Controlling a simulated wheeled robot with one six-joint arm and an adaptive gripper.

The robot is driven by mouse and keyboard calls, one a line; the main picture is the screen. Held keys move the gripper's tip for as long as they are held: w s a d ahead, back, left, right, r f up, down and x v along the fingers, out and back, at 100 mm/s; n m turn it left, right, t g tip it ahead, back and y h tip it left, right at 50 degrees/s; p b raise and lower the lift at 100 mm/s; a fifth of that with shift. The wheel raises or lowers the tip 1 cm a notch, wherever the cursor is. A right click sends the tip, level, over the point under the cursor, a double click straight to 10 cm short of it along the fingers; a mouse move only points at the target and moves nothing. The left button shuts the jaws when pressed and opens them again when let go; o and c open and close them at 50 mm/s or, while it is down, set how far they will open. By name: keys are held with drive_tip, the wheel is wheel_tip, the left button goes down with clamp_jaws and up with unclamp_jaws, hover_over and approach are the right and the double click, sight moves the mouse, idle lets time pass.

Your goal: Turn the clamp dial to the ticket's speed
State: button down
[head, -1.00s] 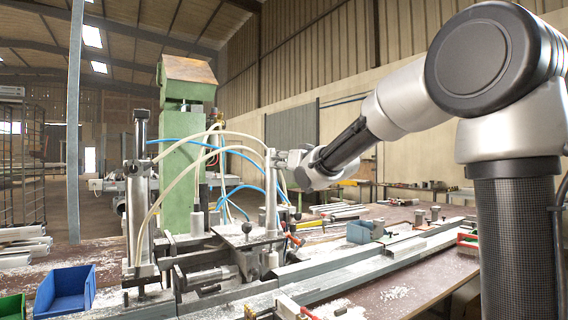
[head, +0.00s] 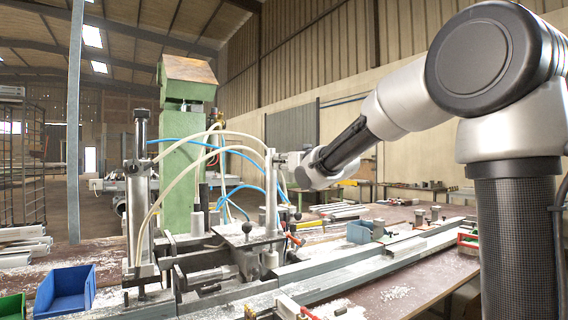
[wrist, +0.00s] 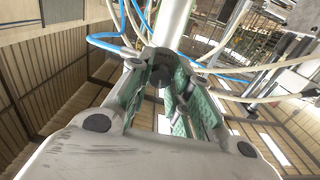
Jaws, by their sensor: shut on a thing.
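The clamp dial appears to be the dark round knob (wrist: 161,73) between my fingertips in the wrist view, beside an upright metal post. My gripper (wrist: 165,64) is shut on it, with one green-padded finger on each side. In the head view my gripper (head: 282,159) reaches in from the right, against the upright metal post (head: 271,190) of the clamp machine. The dial is too small and covered there to make out, and I cannot read its marks or setting in either view. I cannot make out a ticket in either view.
White and blue hoses (head: 228,141) loop around the clamp posts close to my gripper. A green machine column (head: 187,150) stands behind. A blue bin (head: 66,290) sits front left, and long metal profiles (head: 345,262) run along the bench. The air right of the post holds my arm.

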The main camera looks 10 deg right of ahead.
drive_tip(key=n, duration=0.5)
drive_tip(key=shift+n, duration=2.3)
drive_tip(key=c, duration=1.3)
unclamp_jaws()
drive_tip(key=shift+s, duration=0.1)
drive_tip(key=v, duration=1.2)
